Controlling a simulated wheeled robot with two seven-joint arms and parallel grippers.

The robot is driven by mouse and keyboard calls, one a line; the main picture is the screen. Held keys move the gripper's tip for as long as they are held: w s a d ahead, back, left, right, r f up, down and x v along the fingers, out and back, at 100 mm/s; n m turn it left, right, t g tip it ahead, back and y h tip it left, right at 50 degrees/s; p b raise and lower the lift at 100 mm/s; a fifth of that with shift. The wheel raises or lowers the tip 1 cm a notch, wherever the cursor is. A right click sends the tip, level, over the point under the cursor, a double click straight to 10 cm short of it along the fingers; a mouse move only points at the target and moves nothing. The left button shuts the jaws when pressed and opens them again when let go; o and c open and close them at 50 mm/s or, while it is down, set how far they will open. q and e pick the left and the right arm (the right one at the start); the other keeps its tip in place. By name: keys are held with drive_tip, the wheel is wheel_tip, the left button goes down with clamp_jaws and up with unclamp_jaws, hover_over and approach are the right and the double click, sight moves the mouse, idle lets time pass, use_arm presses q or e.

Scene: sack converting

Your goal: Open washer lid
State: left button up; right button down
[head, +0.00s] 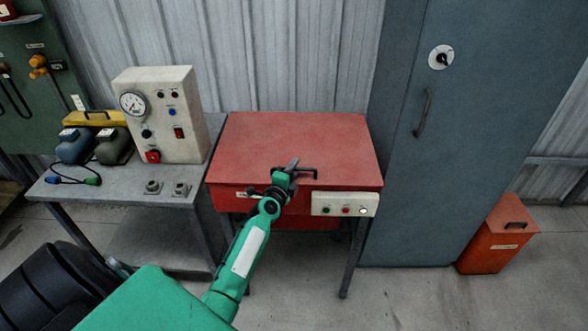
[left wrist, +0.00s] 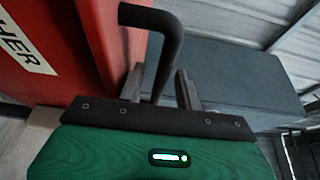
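The red washer (head: 290,140) stands in the middle of the head view with its flat lid down. A black bar handle (head: 306,170) sits at the lid's front edge. My left gripper (head: 292,166) is at this handle, reaching in from the front. In the left wrist view the black handle (left wrist: 168,50) passes between my two grey fingers (left wrist: 161,86). The fingers are apart on either side of it, with a visible gap, so they look open around it. Whether either finger touches the handle is hard to tell. My right gripper is not in view.
A control panel with buttons (head: 344,204) is on the washer's front right. A grey bench (head: 120,188) with a gauge box (head: 165,110) stands at left. A tall blue-grey cabinet (head: 460,120) stands close at right, with a red bin (head: 496,240) beside it.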

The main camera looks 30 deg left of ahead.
use_arm(q)
drive_tip(key=shift+w, duration=0.3)
clamp_jaws()
drive_tip(key=shift+r, duration=0.1)
